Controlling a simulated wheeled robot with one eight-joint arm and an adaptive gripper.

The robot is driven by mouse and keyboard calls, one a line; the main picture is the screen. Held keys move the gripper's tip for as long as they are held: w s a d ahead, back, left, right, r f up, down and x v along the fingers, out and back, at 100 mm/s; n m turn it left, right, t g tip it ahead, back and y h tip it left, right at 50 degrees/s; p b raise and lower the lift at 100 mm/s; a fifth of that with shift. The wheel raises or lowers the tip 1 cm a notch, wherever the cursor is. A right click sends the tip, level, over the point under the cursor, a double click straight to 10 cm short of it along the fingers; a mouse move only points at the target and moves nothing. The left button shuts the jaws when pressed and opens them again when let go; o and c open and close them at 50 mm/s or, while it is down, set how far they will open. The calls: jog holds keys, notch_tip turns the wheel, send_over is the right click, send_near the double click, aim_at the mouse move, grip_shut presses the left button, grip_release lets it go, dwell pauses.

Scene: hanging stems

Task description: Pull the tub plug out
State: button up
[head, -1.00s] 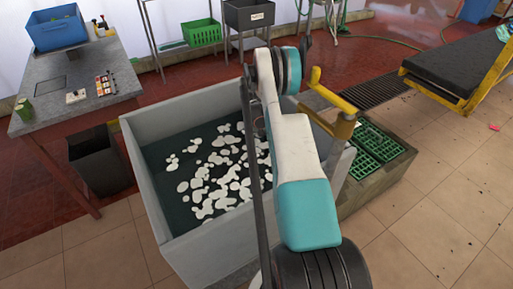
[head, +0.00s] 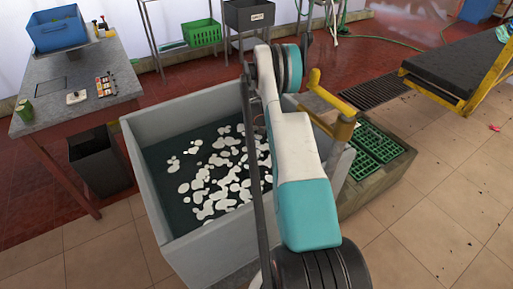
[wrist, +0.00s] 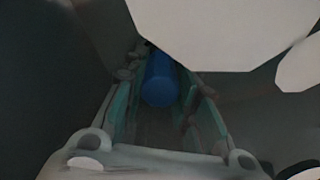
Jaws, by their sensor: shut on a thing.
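The grey tub (head: 153,200) stands in the middle of the head view, holding dark water with white foam patches (head: 215,185) on it. My arm reaches down over the tub and hides its right part. In the wrist view my gripper (wrist: 160,84) has its two fingers on either side of a blue cylindrical piece, which I take to be the tub plug (wrist: 160,82). The jaws are closed on it. The surroundings there look dark and murky, as under water. The plug's lower end and the drain cannot be made out. Neither gripper nor plug shows in the head view.
A yellow post and lever (head: 340,125) stand at the tub's right side. Green grates (head: 375,142) lie beyond. A grey table (head: 75,95) with a blue crate (head: 56,30) is at left, a black bin (head: 100,162) below it. White foam covers the wrist view's top right.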

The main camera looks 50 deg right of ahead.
notch_tip(320, 180, up, 37)
jog(key=p, duration=1.5)
jog(key=shift+f, duration=0.2)
dwell(0.5)
